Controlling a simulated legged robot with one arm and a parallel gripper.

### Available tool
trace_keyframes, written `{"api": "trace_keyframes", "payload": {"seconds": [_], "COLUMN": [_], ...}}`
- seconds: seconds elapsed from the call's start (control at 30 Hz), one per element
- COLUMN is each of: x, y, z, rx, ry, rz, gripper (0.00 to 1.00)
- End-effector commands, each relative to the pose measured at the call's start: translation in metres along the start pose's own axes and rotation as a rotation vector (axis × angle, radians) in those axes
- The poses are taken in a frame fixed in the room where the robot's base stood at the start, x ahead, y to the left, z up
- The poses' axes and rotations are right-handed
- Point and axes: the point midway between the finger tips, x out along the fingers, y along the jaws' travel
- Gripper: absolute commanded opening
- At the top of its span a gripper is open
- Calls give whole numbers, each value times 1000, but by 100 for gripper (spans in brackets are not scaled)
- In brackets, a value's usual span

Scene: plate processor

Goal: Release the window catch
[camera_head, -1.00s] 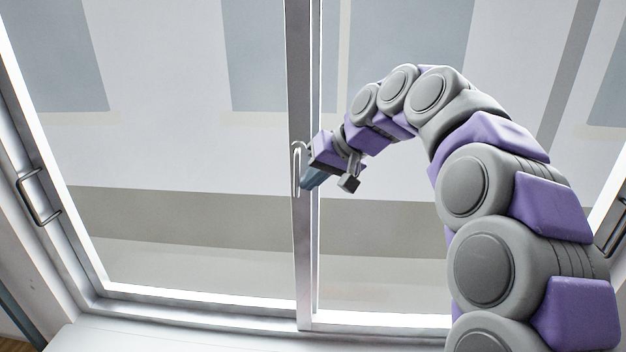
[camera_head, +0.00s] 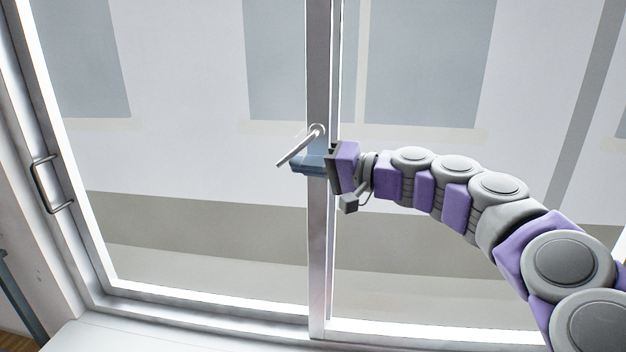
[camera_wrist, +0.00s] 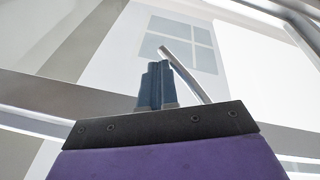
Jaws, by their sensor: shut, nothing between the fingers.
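The window catch (camera_head: 297,148) is a thin silver lever on the central window post. It slants down to the left from a round pivot near the post's face. My gripper (camera_head: 297,165) is shut and empty, with its blue-grey fingers reaching across the post from the right, just below the lever. In the wrist view the shut fingers (camera_wrist: 157,84) stand close beside the lever (camera_wrist: 184,70), which slants past their right side. I cannot tell for sure whether they touch it.
The central window post (camera_head: 318,250) runs from top to sill between two glass panes. A metal pull handle (camera_head: 47,184) sits on the left frame. A white sill (camera_head: 200,340) runs along the bottom. The space left of the catch is free.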

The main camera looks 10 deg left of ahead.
Motion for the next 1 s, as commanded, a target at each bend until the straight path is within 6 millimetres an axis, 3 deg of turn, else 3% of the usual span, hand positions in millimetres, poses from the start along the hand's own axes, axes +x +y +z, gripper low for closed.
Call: {"api": "trace_keyframes", "payload": {"seconds": [0.2, 1.0], "x": [8, 24], "y": [-6, -21], "z": [2, 0], "rx": [41, 35], "ry": [51, 47], "rz": [-134, -120], "gripper": [0, 0]}}
